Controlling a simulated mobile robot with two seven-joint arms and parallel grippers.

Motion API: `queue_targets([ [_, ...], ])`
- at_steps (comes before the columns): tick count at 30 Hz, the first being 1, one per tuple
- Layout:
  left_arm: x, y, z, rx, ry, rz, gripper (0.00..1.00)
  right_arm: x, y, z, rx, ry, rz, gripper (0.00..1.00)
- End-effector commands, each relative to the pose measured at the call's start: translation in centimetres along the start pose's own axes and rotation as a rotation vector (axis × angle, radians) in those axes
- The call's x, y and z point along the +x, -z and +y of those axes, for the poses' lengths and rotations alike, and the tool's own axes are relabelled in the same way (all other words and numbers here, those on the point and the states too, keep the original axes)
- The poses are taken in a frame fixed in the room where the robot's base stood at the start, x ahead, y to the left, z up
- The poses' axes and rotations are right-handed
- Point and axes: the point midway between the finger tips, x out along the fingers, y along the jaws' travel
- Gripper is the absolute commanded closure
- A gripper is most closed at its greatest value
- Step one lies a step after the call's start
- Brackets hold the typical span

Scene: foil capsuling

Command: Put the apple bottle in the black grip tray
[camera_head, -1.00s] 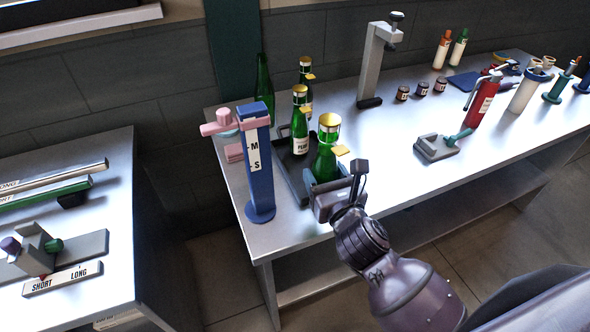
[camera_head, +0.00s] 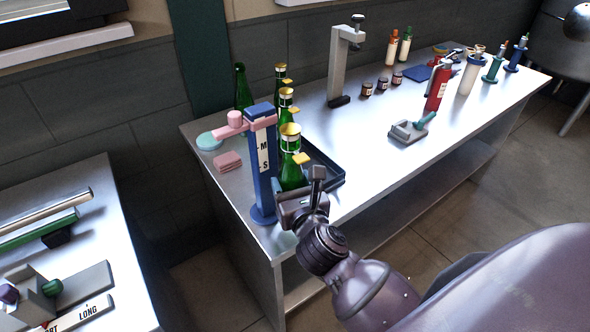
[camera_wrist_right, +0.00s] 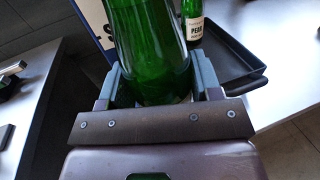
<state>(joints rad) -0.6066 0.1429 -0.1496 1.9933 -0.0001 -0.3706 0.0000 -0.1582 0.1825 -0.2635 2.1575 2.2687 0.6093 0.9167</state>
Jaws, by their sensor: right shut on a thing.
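My right gripper (camera_head: 296,198) is shut on a green bottle (camera_head: 291,172) with a gold top, held upright. It also shows in the right wrist view (camera_wrist_right: 150,50) between the two fingers; its label does not show, so I cannot read which bottle it is. The black tray (camera_head: 326,162) lies on the table just right of and behind the held bottle. In the wrist view the tray (camera_wrist_right: 228,62) is beyond the fingers at the right, with a bottle labelled PEAR (camera_wrist_right: 191,30) at its far left; its base is partly hidden. My left gripper is not in view.
A blue post (camera_head: 263,165) marked M and S, with a pink arm, stands close left of the held bottle. More green bottles (camera_head: 243,88) stand behind. A grey stand (camera_head: 340,65) and a small grey device (camera_head: 408,131) stand farther right, with clear table between.

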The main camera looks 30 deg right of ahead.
Motion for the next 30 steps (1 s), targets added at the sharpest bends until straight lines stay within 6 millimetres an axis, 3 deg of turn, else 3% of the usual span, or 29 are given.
queue_targets([
  [4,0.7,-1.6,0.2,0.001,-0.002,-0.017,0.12,0.4,1.7,-2.9,0.003,0.171,0.002,0.80],
  [11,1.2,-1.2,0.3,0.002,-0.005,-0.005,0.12,0.9,2.1,-5.2,0.004,0.298,-0.010,0.80],
  [19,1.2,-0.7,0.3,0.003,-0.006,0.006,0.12,5.8,1.8,-6.8,0.003,0.302,-0.015,0.80],
  [30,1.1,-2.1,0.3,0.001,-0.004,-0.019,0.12,13.3,1.8,-9.1,0.001,0.301,-0.013,0.80],
])
